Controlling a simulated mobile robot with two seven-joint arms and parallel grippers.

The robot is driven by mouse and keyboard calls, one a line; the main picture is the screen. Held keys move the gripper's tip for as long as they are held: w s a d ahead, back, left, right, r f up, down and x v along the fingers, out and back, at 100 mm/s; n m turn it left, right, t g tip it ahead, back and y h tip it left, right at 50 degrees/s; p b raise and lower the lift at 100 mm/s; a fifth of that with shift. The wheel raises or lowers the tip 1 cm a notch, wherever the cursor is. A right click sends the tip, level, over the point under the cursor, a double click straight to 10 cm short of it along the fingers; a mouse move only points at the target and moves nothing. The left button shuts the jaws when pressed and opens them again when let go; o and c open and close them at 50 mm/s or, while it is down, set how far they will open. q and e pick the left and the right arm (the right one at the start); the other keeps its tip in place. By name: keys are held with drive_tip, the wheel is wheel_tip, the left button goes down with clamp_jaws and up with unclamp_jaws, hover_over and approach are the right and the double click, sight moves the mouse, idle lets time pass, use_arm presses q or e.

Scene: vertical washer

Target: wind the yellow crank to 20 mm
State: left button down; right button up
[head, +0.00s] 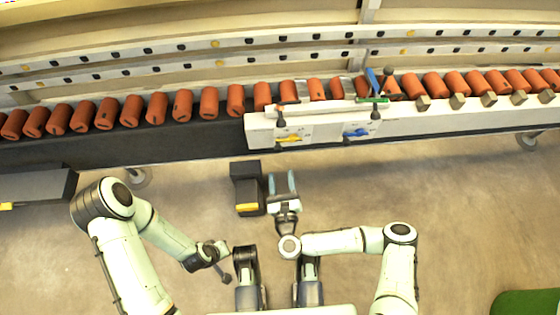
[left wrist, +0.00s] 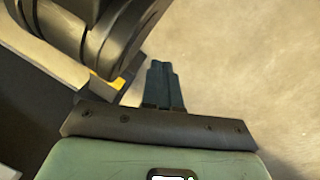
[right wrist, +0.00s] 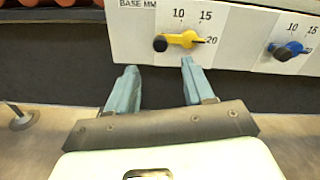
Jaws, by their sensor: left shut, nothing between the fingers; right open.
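The yellow crank (right wrist: 182,39) is on a white panel (head: 262,130) labelled "BASE MM". In the right wrist view its black knob is at the left end and its dark tip points right, close to the 20 mark; 10 and 15 are above. The crank also shows in the head view (head: 290,138). My right gripper (head: 282,183) is open and empty, below the crank and apart from it. Its fingers (right wrist: 158,78) show in the right wrist view. My left gripper (left wrist: 164,82) is shut and empty, far from the panel, at lower left in the head view.
A blue crank (right wrist: 288,51) with its own scale is right of the yellow one. Orange cylinders (head: 158,107) line the conveyor above the panel. A dark box with a yellow part (head: 246,190) is just left of my right gripper. Bare floor (head: 460,220) lies right.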

use_arm(q)
drive_tip(key=shift+w+r+t, duration=0.3)
drive_tip(key=shift+w+r, duration=0.3)
drive_tip(key=shift+w, duration=0.1)
use_arm(e)
drive_tip(key=shift+s, duration=1.65)
use_arm(q)
drive_tip(key=shift+d+p, duration=0.1)
drive_tip(key=shift+p, duration=0.2)
